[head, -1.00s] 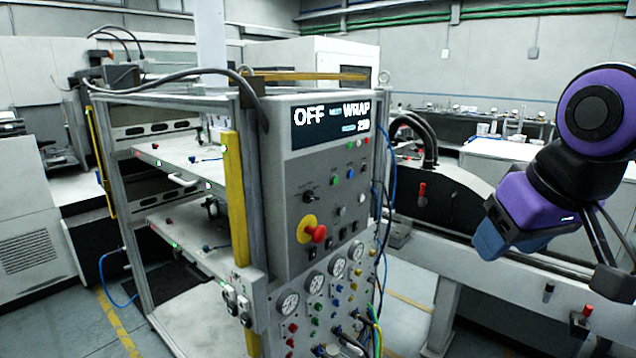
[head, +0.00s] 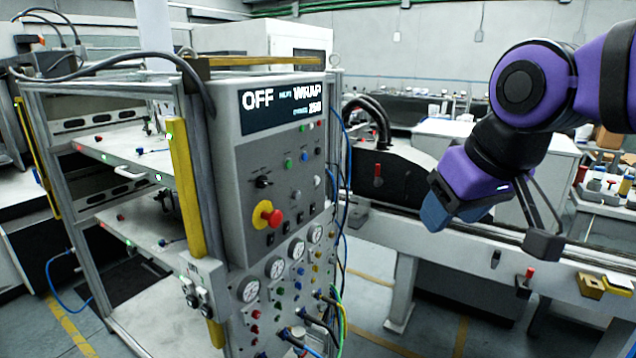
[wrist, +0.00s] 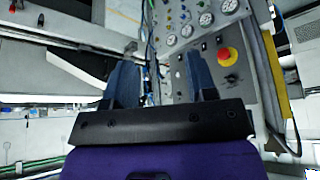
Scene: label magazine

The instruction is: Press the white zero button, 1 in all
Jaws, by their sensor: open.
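The grey control panel (head: 283,170) stands left of centre in the head view, with a dark display reading OFF and WRAP. It carries small coloured buttons. One pale white button (head: 317,181) sits at its right side, and another whitish one (head: 312,126) sits just under the display. Their labels are too small to read, so I cannot tell which is the zero button. My gripper (head: 437,208) is to the right of the panel, apart from it. In the wrist view its two blue fingers (wrist: 161,82) are spread and empty, with the panel beyond them, seen upside down.
A red mushroom knob on a yellow disc (head: 267,214) juts from the panel. Gauges (head: 275,267) and cables (head: 322,318) lie below. A yellow post (head: 185,190) edges the frame on the left. A machine bed (head: 480,240) stands behind my gripper.

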